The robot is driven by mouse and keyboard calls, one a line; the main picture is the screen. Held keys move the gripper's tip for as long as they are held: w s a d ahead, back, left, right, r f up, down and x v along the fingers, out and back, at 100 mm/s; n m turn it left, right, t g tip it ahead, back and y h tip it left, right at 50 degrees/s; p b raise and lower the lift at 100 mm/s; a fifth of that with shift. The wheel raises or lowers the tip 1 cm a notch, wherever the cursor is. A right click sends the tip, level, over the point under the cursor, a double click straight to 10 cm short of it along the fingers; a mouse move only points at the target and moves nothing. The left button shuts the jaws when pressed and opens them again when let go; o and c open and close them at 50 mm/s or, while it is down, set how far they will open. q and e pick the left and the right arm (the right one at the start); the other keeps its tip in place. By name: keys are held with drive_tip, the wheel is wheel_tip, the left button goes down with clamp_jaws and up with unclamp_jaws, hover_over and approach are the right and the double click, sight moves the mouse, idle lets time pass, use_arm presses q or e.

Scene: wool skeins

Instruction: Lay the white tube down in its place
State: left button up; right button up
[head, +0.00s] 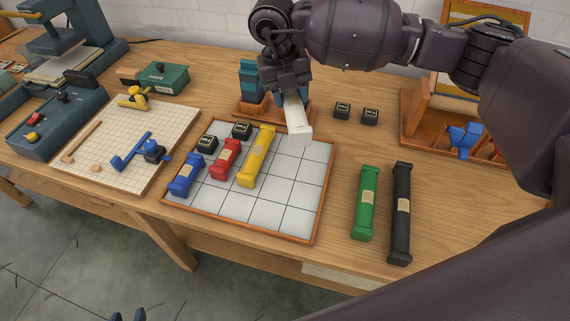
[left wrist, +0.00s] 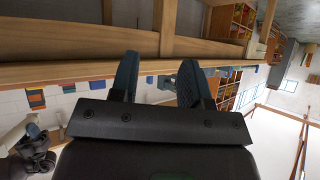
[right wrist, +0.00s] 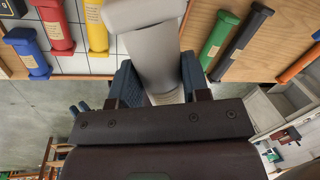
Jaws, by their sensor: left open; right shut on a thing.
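My right gripper (head: 288,92) is shut on the white tube (head: 298,125), which hangs tilted above the far edge of the gridded tray (head: 318,228), right of the yellow tube (head: 258,155). In the right wrist view the white tube (right wrist: 155,55) stands between the fingers (right wrist: 158,88). The blue tube (head: 187,175), red tube (head: 225,158) and yellow tube lie side by side on the tray. The tray's cells right of the yellow tube are bare. My left gripper (head: 128,315) is open and empty, low in front of the table; its fingers (left wrist: 157,80) show apart in the left wrist view.
A green tube (head: 366,203) and a black tube (head: 401,213) lie on the table right of the tray. Small black boxes (head: 241,130) sit on the tray and others (head: 370,116) behind it. A gridded board (head: 85,180) lies left. A wooden rack (head: 420,130) stands back right.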

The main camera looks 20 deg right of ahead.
drive_tip(key=m, duration=0.1)
drive_tip(key=r+m, duration=0.1)
drive_tip(key=m, duration=0.2)
drive_tip(key=shift+w+a+r+g, duration=0.15)
drive_tip(key=shift+w+a+g, duration=0.15)
drive_tip(key=shift+w, duration=0.1)
drive_tip(key=shift+m, duration=0.4)
drive_tip(key=b, duration=0.1)
hover_over(289, 159)
drive_tip(key=w+a+f+x, duration=0.1)
drive_tip(key=a+x, duration=0.1)
drive_tip(key=x, duration=1.1)
drive_tip(key=f, duration=0.3)
drive_tip(key=a+f+b, duration=0.1)
drive_tip(key=f, duration=0.1)
drive_tip(key=shift+w+f, duration=0.25)
drive_tip(key=shift+f, duration=0.4)
drive_tip(key=o, duration=1)
use_arm(q)
drive_tip(key=shift+w+d+f, duration=0.1)
drive_tip(key=shift+w+f, duration=0.2)
drive_tip(key=shift+f, duration=0.45)
